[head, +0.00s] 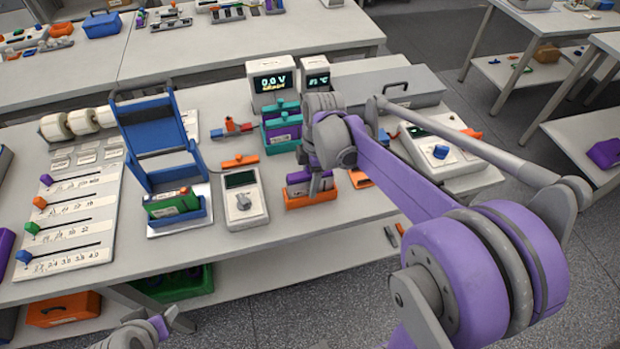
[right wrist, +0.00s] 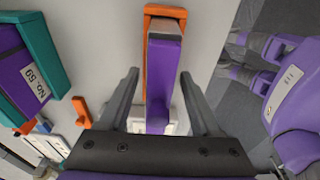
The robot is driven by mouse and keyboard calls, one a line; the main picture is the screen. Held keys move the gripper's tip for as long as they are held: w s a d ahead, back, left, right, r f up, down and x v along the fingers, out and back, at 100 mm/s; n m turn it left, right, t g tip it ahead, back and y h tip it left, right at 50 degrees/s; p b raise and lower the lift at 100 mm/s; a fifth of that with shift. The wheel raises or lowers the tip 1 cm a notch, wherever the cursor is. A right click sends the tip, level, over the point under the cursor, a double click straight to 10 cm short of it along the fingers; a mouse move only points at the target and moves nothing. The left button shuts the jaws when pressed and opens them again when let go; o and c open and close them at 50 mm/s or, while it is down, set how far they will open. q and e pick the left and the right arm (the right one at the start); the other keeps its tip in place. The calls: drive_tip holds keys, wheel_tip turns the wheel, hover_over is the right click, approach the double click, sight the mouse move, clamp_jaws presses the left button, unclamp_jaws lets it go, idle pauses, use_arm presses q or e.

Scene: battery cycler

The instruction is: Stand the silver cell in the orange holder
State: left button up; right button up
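The orange holder (head: 313,200) stands near the front edge of the bench, with a purple cell (head: 298,190) upright in it. In the right wrist view the holder's orange rim (right wrist: 167,11) shows around the cell's narrow purple side (right wrist: 158,90); its end looks paler. My right gripper (head: 320,184) is directly above it. Its two fingers (right wrist: 158,100) are apart, one on each side of the cell, with gaps visible on both sides. No cell that is plainly silver shows. Part of my left arm (head: 140,330) shows at the bottom edge; its fingers are unclear.
Left of the holder stand a grey meter (head: 242,198) and a blue holder (head: 180,220) with a green cell (head: 172,203). Teal holders (head: 280,147) with cells stand behind, before a lit display (head: 272,80). A slider panel (head: 65,225) is far left.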

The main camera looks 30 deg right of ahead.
drive_tip(key=r, duration=0.4)
drive_tip(key=d+r, duration=0.1)
drive_tip(key=r, duration=0.6)
drive_tip(key=shift+s+d+r+p, duration=0.15)
drive_tip(key=shift+d+r+p, duration=0.05)
drive_tip(key=shift+r+p, duration=0.15)
drive_tip(key=shift+r, duration=0.15)
drive_tip(key=s+a+f+m+t+h, duration=0.1)
drive_tip(key=s+a+f+m+t, duration=0.4)
drive_tip(key=s+a+f+m, duration=0.3)
drive_tip(key=s+f+m, duration=0.3)
drive_tip(key=s+m, duration=0.2)
drive_tip(key=m, duration=0.2)
drive_tip(key=shift+s+f, duration=0.35)
drive_tip(key=shift+f, duration=0.05)
